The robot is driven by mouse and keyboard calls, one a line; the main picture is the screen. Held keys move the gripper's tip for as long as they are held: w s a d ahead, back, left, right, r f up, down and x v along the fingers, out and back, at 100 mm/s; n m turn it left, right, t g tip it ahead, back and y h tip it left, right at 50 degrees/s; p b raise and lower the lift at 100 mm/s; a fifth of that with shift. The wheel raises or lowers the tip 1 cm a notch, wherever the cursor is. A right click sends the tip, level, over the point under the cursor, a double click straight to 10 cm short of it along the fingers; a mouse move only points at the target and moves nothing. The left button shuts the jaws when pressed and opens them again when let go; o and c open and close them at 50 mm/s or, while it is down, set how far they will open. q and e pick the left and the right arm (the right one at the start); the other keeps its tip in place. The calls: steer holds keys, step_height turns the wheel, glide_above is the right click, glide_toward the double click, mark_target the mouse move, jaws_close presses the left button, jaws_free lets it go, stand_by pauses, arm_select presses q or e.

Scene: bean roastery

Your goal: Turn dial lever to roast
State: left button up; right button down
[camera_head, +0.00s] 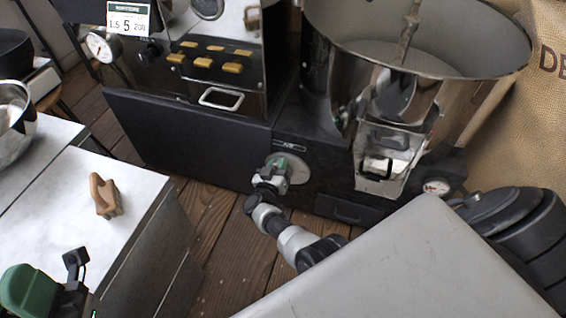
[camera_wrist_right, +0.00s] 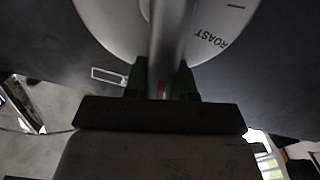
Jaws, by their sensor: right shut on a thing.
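The round pale dial plate (camera_head: 298,168) is on the low front of the black roaster, under a small label. It fills the top of the right wrist view (camera_wrist_right: 105,22), where the word ROAST is printed on its right side. The grey dial lever (camera_wrist_right: 168,40) runs straight down the middle of that view, to the left of the ROAST print. My right gripper (camera_wrist_right: 161,82) is shut on the lever's end. In the head view the right gripper (camera_head: 272,172) covers part of the dial. My left gripper (camera_head: 60,280) is partly cut off at the lower left; its jaw opening is unclear.
A burlap sack (camera_head: 540,110) is at the far right. A white counter (camera_head: 60,220) on the left holds a brown wooden piece (camera_head: 104,196) and a steel bowl (camera_head: 14,110).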

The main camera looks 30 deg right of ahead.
steer(key=shift+w+a+f+n, duration=0.2)
steer(key=shift+w+a+n, duration=0.05)
steer(key=shift+n, duration=0.4)
steer(key=shift+w+a+f+n, duration=0.15)
steer(key=shift+w+a+n, duration=0.1)
steer(key=shift+n, duration=0.4)
steer(key=c, duration=0.9)
jaws_free()
